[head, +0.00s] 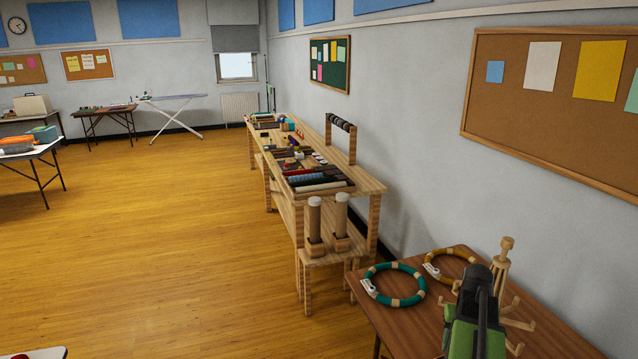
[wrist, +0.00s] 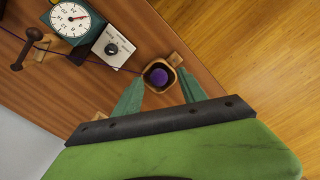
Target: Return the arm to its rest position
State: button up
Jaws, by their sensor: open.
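My gripper (wrist: 160,74) shows in the wrist view with its two teal fingers spread apart and nothing held between them. A small wooden holder with a round purple piece (wrist: 159,77) in it appears just beyond and between the fingertips; I cannot tell the height gap. My green and black arm (head: 477,322) shows at the lower right of the head view, in front of the brown table. The fingers cannot be made out there.
The brown table (head: 405,316) carries a teal ring (head: 377,292), a yellow ring (head: 436,270) and a wooden peg stand (head: 503,262) close to my arm. A dial (wrist: 70,19) and a knobbed box (wrist: 110,47) lie near the gripper. Open floor (head: 170,250) is left.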

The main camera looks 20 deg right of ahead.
jog(key=w+a+n, duration=0.3)
jog(key=w+a, duration=0.6)
jog(key=a, duration=0.5)
jog(key=w+a+n, duration=0.2)
jog(key=a+n, duration=0.1)
jog(key=a, duration=2.5)
jog(key=shift+n, duration=0.3)
jog(key=shift+c, duration=1)
jog(key=shift+s+d, duration=0.1)
jog(key=shift+d, duration=0.05)
jog(key=shift+c, duration=0.4)
